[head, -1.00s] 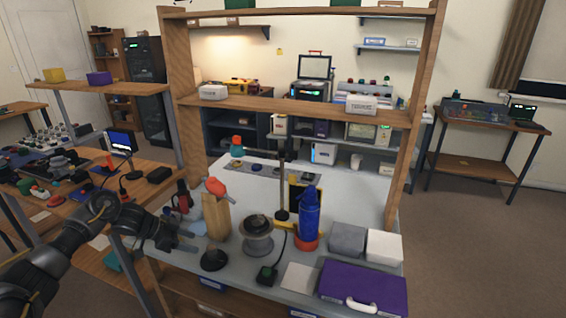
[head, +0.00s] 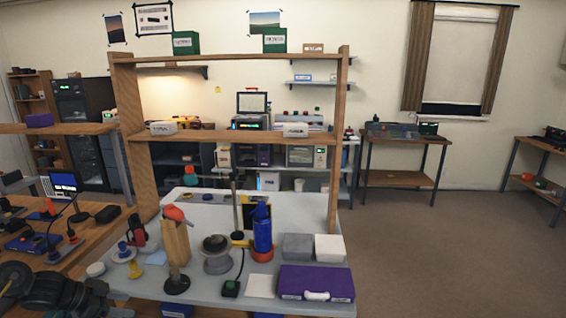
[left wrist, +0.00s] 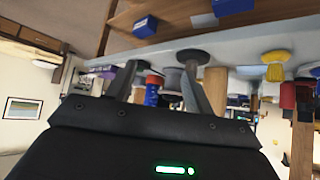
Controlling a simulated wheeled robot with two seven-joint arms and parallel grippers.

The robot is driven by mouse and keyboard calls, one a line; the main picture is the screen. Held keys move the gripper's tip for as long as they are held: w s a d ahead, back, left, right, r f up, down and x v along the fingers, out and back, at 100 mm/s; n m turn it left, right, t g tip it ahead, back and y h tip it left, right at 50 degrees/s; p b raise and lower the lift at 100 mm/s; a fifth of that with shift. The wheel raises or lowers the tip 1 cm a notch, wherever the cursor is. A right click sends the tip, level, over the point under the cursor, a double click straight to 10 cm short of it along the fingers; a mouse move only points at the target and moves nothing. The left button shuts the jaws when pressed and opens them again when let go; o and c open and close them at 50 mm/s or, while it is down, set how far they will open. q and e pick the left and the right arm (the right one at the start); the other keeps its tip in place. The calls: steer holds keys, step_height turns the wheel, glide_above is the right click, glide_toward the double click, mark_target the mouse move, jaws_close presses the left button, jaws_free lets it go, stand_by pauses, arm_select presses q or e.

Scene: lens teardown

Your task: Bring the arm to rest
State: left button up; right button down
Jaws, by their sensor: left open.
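My left arm shows at the lower left of the head view, low beside the front left corner of the workbench (head: 215,290). Its left gripper (head: 112,303) is partly cut off by the frame's bottom edge. In the left wrist view the two fingers of the left gripper (left wrist: 160,78) stand apart with nothing held between them. That view is upside down, with the bench edge and bench items beyond the fingers. My right gripper is not in view.
A wooden stand (head: 175,243), a spool-like part (head: 216,255), a blue bottle (head: 262,229) and a purple case (head: 316,283) stand on the bench. The floor at right (head: 430,250) is clear.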

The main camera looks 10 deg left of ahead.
arm_select(q)
steer(key=w+a+f+t+y, duration=0.1)
steer(key=w+a+t+y, duration=0.15)
steer(key=w+a, duration=0.2)
step_height(320, 180, down, 9)
steer(key=w+n+y, duration=0.1)
steer(key=s+d+f+n+y, duration=0.1)
steer(key=s+f, duration=0.4)
steer(key=f, duration=0.6)
steer(key=s+d+f+n+y, duration=0.2)
steer(key=s+f, duration=0.3)
steer(key=f, duration=0.5)
steer(key=s+d+f+g, duration=0.1)
steer(key=s+d+f, duration=0.2)
steer(key=s+f, duration=0.3)
steer(key=s+d+f+n+g+y, duration=0.1)
steer(key=s+d+f+g, duration=0.2)
steer(key=s, duration=0.4)
steer(key=s+d+f, duration=0.3)
steer(key=s+f, duration=0.4)
steer(key=s+d+f+g, duration=0.2)
steer(key=s+d, duration=0.5)
steer(key=s, duration=0.5)
steer(key=s+d+f+n+g+h, duration=0.1)
steer(key=s+d+f+g, duration=0.1)
steer(key=s+d, duration=0.6)
steer(key=s+f, duration=0.1)
steer(key=s, duration=0.3)
steer(key=shift+d, duration=0.2)
